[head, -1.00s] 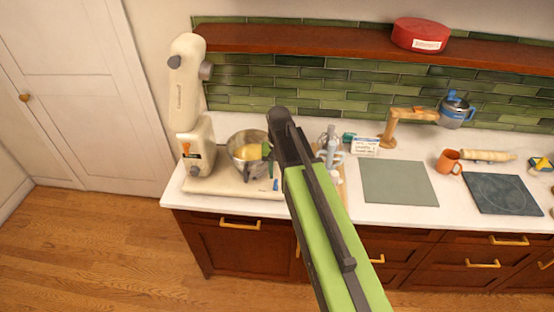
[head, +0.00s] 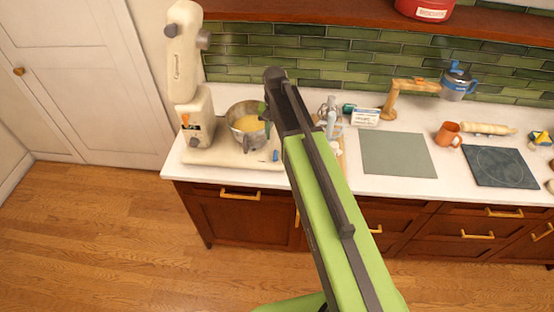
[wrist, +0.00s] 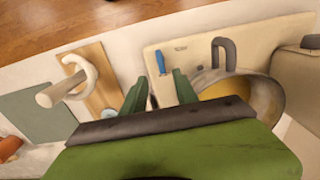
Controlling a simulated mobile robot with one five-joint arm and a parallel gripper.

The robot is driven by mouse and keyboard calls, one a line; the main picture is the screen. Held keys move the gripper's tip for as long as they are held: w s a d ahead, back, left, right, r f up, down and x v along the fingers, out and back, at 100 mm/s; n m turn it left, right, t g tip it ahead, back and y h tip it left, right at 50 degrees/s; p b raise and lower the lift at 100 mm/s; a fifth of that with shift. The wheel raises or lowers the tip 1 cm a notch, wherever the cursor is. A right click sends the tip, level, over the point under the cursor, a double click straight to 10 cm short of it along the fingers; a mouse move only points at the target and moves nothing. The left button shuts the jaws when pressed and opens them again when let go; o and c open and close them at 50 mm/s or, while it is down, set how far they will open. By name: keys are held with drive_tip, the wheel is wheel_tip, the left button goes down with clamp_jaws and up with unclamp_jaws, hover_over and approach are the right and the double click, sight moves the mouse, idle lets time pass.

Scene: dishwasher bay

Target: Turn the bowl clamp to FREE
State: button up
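The cream stand mixer (head: 188,75) stands at the left of the counter with its head raised. Its metal bowl (head: 243,124), holding something yellow, sits on the mixer's base plate (head: 215,156). A small blue lever (head: 276,156), apparently the bowl clamp, is at the plate's front right; it also shows in the wrist view (wrist: 160,62), beside the bowl's handle (wrist: 224,50). Its FREE marking is too small to read. My gripper (wrist: 158,87) is open and empty, its green fingers apart, pointing toward the blue lever. In the head view my arm hides part of the counter beside the bowl.
Right of the bowl are a wooden board with a pale utensil (wrist: 68,88), a grey-green mat (head: 398,154), an orange mug (head: 448,134) and a dark board (head: 500,166). A wooden shelf (head: 330,12) runs above the mixer's right side.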

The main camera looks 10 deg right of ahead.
sight(275, 154)
wheel_tip(275, 154, down, 10)
drive_tip(key=b, duration=0.8)
drive_tip(key=shift+f+b, duration=0.25)
drive_tip(key=shift+b, duration=0.15)
drive_tip(key=shift+r, duration=0.1)
drive_tip(key=shift+c, duration=0.2)
